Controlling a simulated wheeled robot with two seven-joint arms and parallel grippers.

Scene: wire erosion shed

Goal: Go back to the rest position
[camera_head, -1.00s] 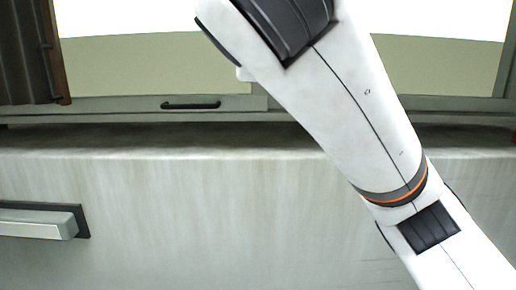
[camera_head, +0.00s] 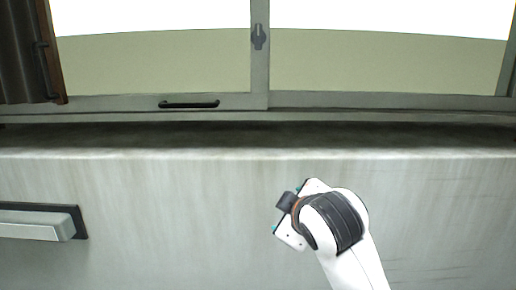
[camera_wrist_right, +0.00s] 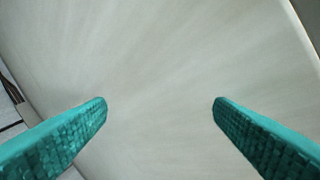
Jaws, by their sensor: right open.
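My right arm shows in the head view, low and right of centre, in front of the grey wall below the window. Its gripper end (camera_head: 291,218) points left there, and its fingers are mostly hidden. In the right wrist view my right gripper (camera_wrist_right: 161,103) has its two teal fingers wide apart. Nothing is between them; a pale plain surface (camera_wrist_right: 160,60) lies beyond. My left gripper is not in either view.
A window (camera_head: 260,70) with a grey frame and a dark handle (camera_head: 189,104) spans the back. Below it is a ledge (camera_head: 180,140). A metal bar handle (camera_head: 38,224) sticks out at lower left. A dark brown shutter (camera_head: 22,55) stands at upper left.

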